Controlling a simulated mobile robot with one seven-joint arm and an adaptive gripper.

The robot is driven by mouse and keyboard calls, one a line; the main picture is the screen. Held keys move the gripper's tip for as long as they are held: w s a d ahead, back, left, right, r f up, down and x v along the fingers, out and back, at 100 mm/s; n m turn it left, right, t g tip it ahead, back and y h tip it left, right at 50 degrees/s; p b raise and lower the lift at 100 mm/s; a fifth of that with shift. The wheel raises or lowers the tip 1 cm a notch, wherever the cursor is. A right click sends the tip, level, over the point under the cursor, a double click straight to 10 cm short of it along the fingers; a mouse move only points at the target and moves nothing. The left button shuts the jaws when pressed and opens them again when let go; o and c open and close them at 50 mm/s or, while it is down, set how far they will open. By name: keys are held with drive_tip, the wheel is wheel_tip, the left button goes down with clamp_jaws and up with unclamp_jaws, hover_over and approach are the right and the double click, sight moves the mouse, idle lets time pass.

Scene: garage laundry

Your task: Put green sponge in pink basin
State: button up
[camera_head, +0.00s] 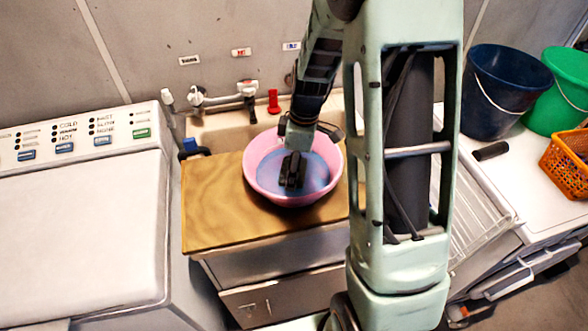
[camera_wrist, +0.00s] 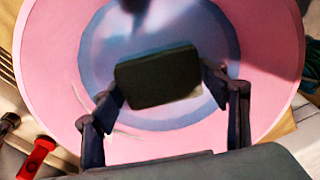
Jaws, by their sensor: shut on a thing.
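The pink basin (camera_head: 253,182) stands on the wooden board over the sink, with a bluish round bottom. It also fills much of the wrist view (camera_wrist: 52,62). My gripper (camera_head: 292,170) is over the basin, pointing down into it. In the wrist view my gripper (camera_wrist: 165,84) is shut on a dark, blocky thing, taken to be the green sponge (camera_wrist: 157,77), which looks nearly black-green in shadow. The sponge is held between the two fingers, over the basin's bottom. I cannot tell whether it touches the bottom. In the head view, the sponge is hard to tell from the dark fingers.
The wooden board (camera_head: 214,214) lies left of and under the basin. A tap (camera_head: 245,90) and a red handle (camera_head: 273,101) are behind it. A washing machine (camera_head: 80,240) is at left. Blue (camera_head: 497,95) and green (camera_head: 556,95) buckets and an orange basket (camera_head: 568,165) are at right.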

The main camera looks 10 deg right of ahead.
drive_tip(key=o, duration=0.6)
drive_tip(key=shift+f, duration=0.1)
drive_tip(key=o, duration=0.4)
drive_tip(key=shift+r, duration=0.2)
drive_tip(key=r, duration=0.4)
drive_tip(key=d+r, duration=0.1)
drive_tip(key=r, duration=0.3)
drive_tip(key=r+b, duration=0.1)
drive_tip(key=r, duration=0.2)
drive_tip(key=shift+s+d+r, duration=0.15)
drive_tip(key=shift+s+r, duration=0.15)
drive_tip(key=shift+r, duration=0.1)
